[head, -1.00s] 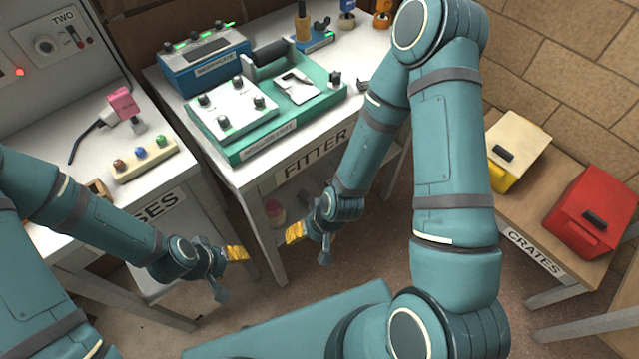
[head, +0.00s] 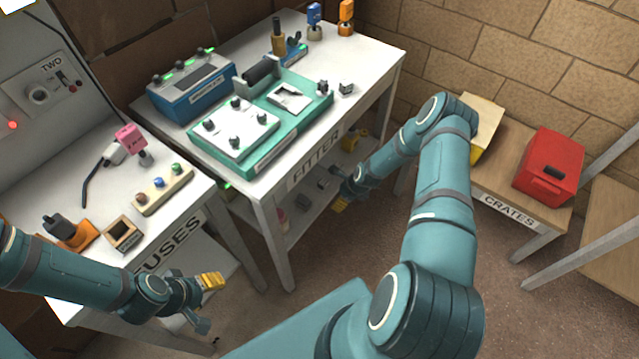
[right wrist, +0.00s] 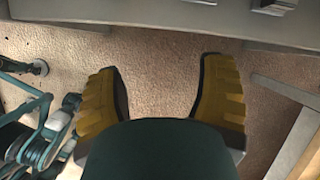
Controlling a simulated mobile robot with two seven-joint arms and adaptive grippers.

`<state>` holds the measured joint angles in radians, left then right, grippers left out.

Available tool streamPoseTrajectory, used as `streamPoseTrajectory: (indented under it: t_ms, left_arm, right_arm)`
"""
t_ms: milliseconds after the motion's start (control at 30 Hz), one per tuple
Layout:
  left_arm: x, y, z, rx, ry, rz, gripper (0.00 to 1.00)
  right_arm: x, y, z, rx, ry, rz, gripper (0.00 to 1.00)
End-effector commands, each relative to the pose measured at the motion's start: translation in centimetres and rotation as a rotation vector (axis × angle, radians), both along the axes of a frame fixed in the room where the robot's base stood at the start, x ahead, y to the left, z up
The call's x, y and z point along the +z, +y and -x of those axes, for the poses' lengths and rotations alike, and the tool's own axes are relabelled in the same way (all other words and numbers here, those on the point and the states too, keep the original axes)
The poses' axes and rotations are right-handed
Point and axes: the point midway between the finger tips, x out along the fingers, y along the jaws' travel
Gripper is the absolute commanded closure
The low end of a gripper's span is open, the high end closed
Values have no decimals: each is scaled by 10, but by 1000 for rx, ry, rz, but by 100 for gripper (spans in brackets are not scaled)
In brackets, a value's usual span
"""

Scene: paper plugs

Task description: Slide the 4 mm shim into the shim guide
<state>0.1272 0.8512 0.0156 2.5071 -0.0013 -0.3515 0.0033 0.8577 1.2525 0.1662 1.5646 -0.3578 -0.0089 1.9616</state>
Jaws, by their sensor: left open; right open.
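The green fixture (head: 262,146) lies on the FITTER table, with a white plate with several dark knobs (head: 235,128) and a pale plate with a dark cutout (head: 288,96). Two small grey metal pieces stand at its right end, one on its corner (head: 323,88) and one on the table (head: 346,88). I cannot tell which of these is the 4 mm shim or the shim guide. My left gripper (head: 208,303) is open and empty, below the FUSES table edge. My right gripper (head: 343,197) is low beside the FITTER table; the right wrist view shows its yellow fingers (right wrist: 163,90) apart with nothing between.
A blue instrument (head: 190,88) stands at the FITTER table's back left. A lower shelf (head: 300,205) under that table holds small items. The FUSES table (head: 190,200) is left. A red crate (head: 550,170) and a yellow crate (head: 482,125) are right. Brown floor lies open between.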

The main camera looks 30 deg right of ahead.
Motion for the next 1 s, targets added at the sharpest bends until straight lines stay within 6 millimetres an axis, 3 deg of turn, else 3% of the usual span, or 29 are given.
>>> streamPoseTrajectory:
  t_ms: [100,233,367,700,1000]
  left_arm:
    - [0,0,0,0,0,0,43]
    - [0,0,0,0,0,0,43]
    - [-3,0,0,0,-1,0,43]
    - [-16,1,-3,2,-7,-1,43]
    - [-20,1,-4,3,-9,-2,43]
  right_arm:
    - [-8,-30,-1,-156,18,-24,31]
    - [-11,-42,-4,-233,27,-38,31]
    - [-12,-37,-20,-243,28,-40,31]
    - [-13,-12,-80,-240,26,-40,31]
    - [-12,-2,-103,-243,28,-40,31]
